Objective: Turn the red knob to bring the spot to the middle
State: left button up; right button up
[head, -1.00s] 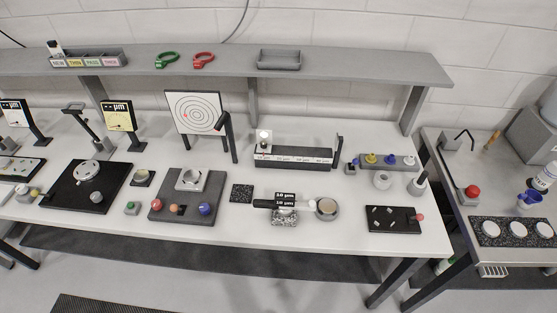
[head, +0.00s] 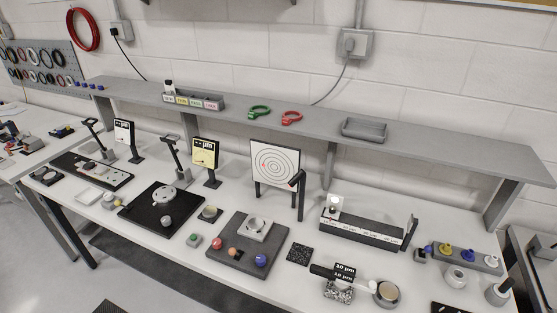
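The mirror fixture is a dark grey plate (head: 229,259) on the white bench, with a light square mount (head: 254,229) holding a round part. A red knob (head: 218,241) sits near its left edge, with a small orange-brown piece (head: 233,252) and a blue knob (head: 261,260) to its right. Behind it stands a white target board (head: 275,165) with concentric black rings. A small red spot (head: 264,166) shows on the board, left of the ring centre. A black device (head: 296,180) on a post stands at the board's right edge. Neither of my grippers is in view.
A green button (head: 193,240) on a small box sits left of the plate, and a dark speckled square (head: 300,254) lies right of it. A long dark rail (head: 360,231) stands farther right. A grey shelf (head: 225,118) overhangs the bench's back.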

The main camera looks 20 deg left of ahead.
aim_at(217, 243)
jog(key=u, duration=1.25)
